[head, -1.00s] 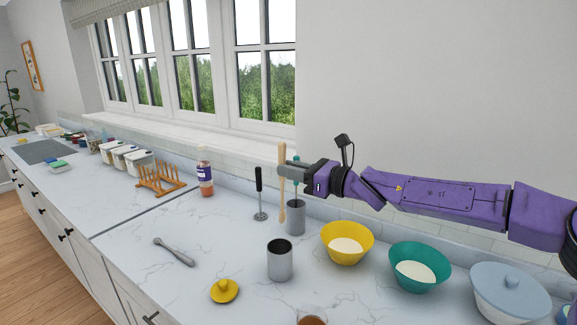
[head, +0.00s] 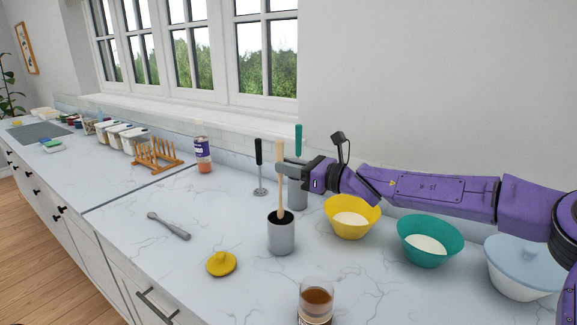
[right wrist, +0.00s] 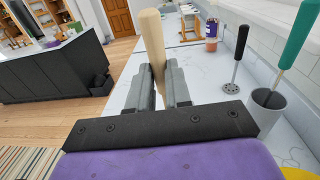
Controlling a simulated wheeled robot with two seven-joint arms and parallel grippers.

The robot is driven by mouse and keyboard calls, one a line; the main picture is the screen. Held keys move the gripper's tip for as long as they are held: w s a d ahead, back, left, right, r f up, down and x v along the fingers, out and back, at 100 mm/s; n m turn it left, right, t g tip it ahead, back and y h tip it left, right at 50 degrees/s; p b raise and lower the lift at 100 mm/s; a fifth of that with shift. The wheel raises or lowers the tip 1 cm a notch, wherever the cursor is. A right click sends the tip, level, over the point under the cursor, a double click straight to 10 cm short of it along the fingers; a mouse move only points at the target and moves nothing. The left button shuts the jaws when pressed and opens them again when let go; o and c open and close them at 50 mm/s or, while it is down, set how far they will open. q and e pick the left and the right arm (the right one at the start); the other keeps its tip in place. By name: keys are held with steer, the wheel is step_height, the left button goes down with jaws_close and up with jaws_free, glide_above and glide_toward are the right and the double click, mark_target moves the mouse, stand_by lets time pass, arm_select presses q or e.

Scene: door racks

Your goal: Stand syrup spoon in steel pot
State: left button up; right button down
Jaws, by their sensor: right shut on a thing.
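The syrup spoon (head: 281,190), a pale wooden stick, stands upright with its lower end inside the mouth of the steel pot (head: 281,238). My right gripper (head: 282,168) is shut on the spoon's upper part, above the pot. In the right wrist view the spoon (right wrist: 152,42) rises between the two fingers (right wrist: 158,88), its rounded top pointing up; the steel pot is hidden there. My left gripper is not in view.
A second grey pot (head: 298,195) with a teal-handled tool stands behind. A black-handled masher (head: 259,165) stands at the back. Yellow (head: 352,222) and teal (head: 427,245) bowls lie to the right. A glass (head: 316,300), yellow lid (head: 221,263) and grey utensil (head: 168,226) are nearby.

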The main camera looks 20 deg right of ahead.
steer(key=shift+f+b, duration=2)
steer(key=shift+f, duration=0.65)
steer(key=c, duration=1)
jaws_free()
steer(key=p+v, duration=0.1)
steer(key=v, duration=0.9)
steer(key=shift+s+d, duration=0.15)
